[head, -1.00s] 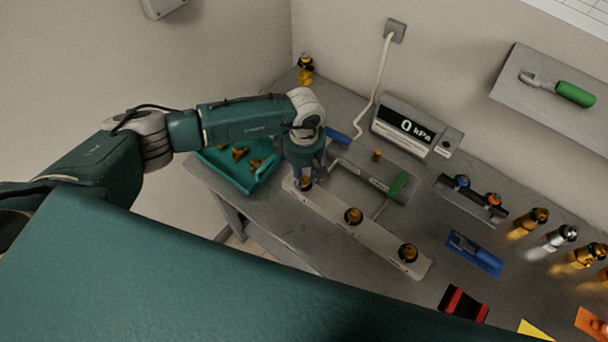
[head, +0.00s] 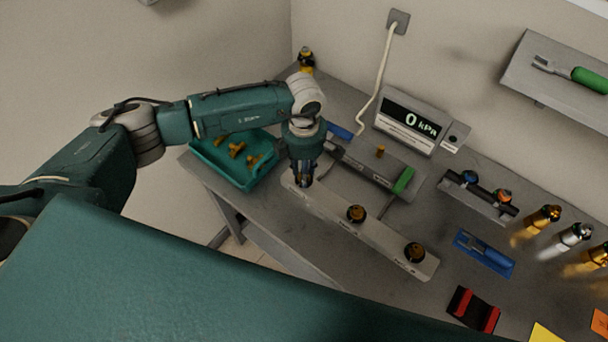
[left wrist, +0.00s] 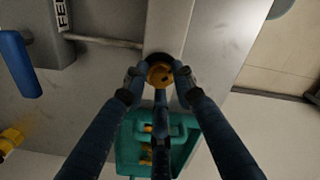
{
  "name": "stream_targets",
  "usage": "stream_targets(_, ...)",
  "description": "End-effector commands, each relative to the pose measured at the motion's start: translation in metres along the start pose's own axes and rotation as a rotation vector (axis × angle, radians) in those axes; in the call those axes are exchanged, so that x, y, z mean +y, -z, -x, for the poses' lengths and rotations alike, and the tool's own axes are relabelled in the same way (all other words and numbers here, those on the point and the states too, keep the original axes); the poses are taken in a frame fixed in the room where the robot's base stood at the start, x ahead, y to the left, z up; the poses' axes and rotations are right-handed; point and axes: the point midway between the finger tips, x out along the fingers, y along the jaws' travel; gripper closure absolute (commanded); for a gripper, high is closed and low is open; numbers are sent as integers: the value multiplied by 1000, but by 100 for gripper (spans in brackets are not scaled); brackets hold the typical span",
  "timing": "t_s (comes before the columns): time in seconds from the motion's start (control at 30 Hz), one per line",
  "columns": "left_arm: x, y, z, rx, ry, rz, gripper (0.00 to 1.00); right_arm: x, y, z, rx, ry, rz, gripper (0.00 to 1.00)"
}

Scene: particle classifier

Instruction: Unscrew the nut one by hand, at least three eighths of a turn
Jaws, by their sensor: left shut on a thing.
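My left gripper (head: 303,181) points down over the left end of a light grey bar on the bench. In the head view the gripper hides this nut. The bar (head: 387,242) carries two more dark-and-brass fittings, one in the middle (head: 356,213) and one near the right end (head: 415,252). I cannot read which nut is number one. My right gripper is not in view.
A teal tray (head: 243,183) with brass fittings stands left of the gripper. Behind the bar are a grey block with a green handle (head: 403,180) and a gauge (head: 408,125) reading 0 kPa. A blue tool (head: 484,253) and several bottles are at right.

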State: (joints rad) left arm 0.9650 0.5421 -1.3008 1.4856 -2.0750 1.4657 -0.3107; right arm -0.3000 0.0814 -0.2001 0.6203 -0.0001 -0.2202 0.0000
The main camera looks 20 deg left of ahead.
Motion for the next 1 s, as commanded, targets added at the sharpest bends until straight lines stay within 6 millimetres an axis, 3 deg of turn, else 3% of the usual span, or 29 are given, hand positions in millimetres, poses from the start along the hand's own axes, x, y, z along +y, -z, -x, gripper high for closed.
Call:
stream_targets(0.2,1,0,-3,-2,-3,207,100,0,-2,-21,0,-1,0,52)
stream_targets(1.0,0,0,-4,-1,0,967,100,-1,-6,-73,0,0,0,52)
